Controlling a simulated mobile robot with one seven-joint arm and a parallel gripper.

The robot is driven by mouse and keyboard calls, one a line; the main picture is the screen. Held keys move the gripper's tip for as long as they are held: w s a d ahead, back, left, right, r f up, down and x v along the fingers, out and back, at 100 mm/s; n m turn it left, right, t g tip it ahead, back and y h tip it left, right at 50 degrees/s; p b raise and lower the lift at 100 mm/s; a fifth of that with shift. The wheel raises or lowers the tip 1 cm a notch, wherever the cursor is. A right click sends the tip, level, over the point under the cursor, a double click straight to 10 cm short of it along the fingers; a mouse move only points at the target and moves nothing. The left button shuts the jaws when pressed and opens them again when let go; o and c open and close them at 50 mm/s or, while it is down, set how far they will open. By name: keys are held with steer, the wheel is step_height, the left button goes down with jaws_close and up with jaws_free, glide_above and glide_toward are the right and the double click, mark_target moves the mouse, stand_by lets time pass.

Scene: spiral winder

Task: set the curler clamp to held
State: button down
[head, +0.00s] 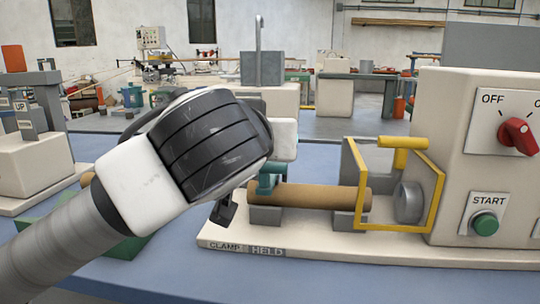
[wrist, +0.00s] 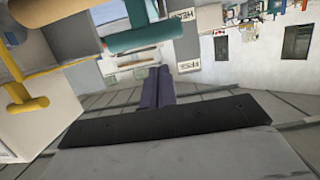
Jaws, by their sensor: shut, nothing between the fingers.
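The teal curler clamp (head: 268,183) sits at the left end of a brown tube (head: 310,196), partly hidden behind my wrist in the head view.
A yellow guard frame (head: 437,190) with a yellow handle (head: 402,142) stands over the tube's right end. Further right, the cream housing (head: 440,100) carries a red OFF/ON knob (head: 519,135) and a green START button (head: 485,224). The blue bench (head: 170,270) is clear in front.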

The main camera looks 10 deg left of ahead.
mark_target(270, 165)
steer(key=shift+s+f+t+b, duration=0.45)
steer(key=shift+f+t+b, duration=0.35)
steer(key=shift+b, duration=0.95)
steer(key=shift+s+f+t+b, duration=0.45)
steer(key=shift+f+b, duration=0.5)
steer(key=shift+b, duration=0.8)
steer(key=shift+f, duration=0.1)
